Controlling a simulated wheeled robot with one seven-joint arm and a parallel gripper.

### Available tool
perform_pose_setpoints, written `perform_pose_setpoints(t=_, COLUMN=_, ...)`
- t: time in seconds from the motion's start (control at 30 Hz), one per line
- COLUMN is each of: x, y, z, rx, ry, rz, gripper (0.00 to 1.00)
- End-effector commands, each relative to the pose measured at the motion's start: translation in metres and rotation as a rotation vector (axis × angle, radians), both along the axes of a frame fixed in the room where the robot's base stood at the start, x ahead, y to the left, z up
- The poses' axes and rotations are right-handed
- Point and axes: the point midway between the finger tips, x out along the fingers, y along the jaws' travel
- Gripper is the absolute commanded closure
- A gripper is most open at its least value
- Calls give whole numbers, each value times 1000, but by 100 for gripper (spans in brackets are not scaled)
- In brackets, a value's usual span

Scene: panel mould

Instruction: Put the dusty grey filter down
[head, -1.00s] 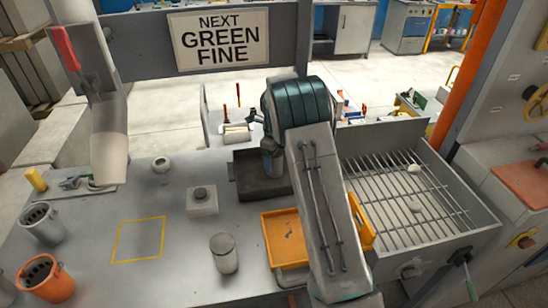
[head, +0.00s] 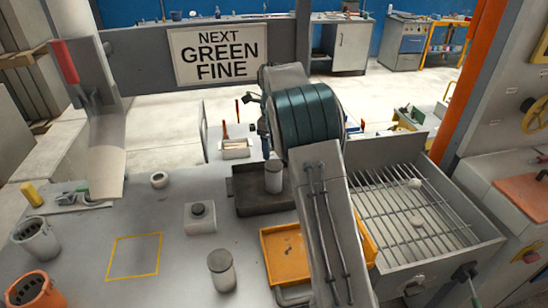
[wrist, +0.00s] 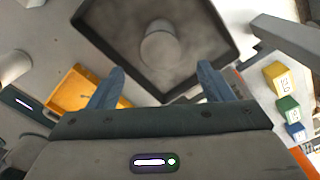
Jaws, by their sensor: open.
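A grey cylindrical filter (head: 273,178) stands upright in a dark shallow tray (head: 245,204) near the middle of the bench. In the wrist view the filter (wrist: 158,50) stands on the dusty tray floor, inside the raised rim (wrist: 222,28). My gripper (wrist: 160,78) is open, with its two blue fingers apart and nothing between them. It is clear of the filter. In the head view my arm hides most of the gripper, behind and above the tray. A second grey cylinder (head: 221,271) stands on the bench in front.
An orange tray (head: 268,258) lies beside my arm. A grate box (head: 425,262) is at right. A button box (head: 200,219), a yellow outlined square (head: 133,276), a grey bucket (head: 37,241) and an orange bucket (head: 35,292) are at left. A sign (head: 220,54) reads "NEXT GREEN FINE".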

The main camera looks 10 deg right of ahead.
Motion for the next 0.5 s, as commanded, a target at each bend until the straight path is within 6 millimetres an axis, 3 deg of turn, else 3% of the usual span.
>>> perform_pose_setpoints(t=0.13, x=-9, y=-2, z=15, rx=6, ry=-9, rz=54, gripper=27)
perform_pose_setpoints(t=0.23, x=-28, y=-5, z=32, rx=14, ry=-30, rz=172, gripper=27)
perform_pose_setpoints(t=0.5, x=-116, y=-8, z=78, rx=8, ry=-115, rz=698, gripper=27)
